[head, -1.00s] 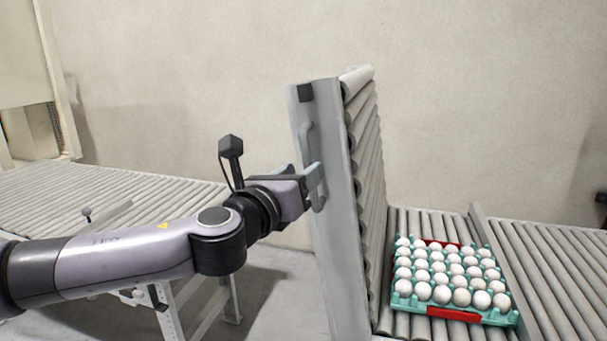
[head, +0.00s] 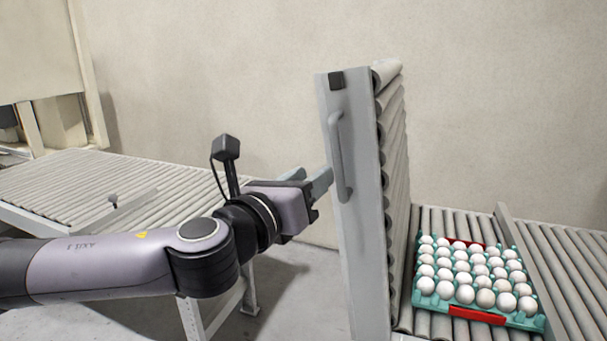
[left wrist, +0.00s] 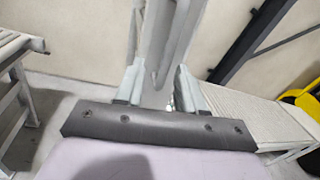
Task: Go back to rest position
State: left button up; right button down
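My left gripper (head: 306,182) is beside the raised conveyor gate, just left of the gate's grey handle (head: 340,157). Its two pale fingers are apart, with nothing seen gripped between them. In the left wrist view the open fingers (left wrist: 160,88) point toward the handle and the upright gate frame; whether they still overlap the handle is hard to tell. The gate (head: 352,215) stands upright with its rollers facing right. My right gripper is in neither view.
A teal egg tray (head: 532,322) full of white eggs, with red strips, lies on the roller conveyor (head: 585,290) right of the gate. Another roller conveyor (head: 95,185) stands at the left. Floor shows between that conveyor and the gate. A plain wall is behind.

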pick_arm(q)
jog(key=s+d+f+n+g+h, duration=0.1)
jog(key=s+f+n, duration=0.1)
jog(key=f+n, duration=0.35)
jog(key=s+d+f+n+g, duration=0.2)
jog(key=f+n, duration=0.3)
jog(key=f, duration=0.1)
jog(key=s+a+f+n+y, duration=0.2)
jog(key=a+f+n, duration=0.4)
jog(key=f+n, duration=0.6)
jog(key=s+a+f+n+g+y, duration=0.1)
jog(key=s+a+f+n+y, duration=0.2)
jog(key=s+a+f+n, duration=0.4)
jog(key=s+a+f+n+g+y, duration=0.1)
jog(key=s+a+f+n+y, duration=0.2)
jog(key=s+a+f+n, duration=0.5)
jog(key=s+a+f, duration=0.3)
jog(key=a+f, duration=0.1)
jog(key=f, duration=0.4)
jog(key=shift+a+y, duration=0.15)
jog(key=shift+y, duration=0.25)
jog(key=shift+w+r, duration=0.1)
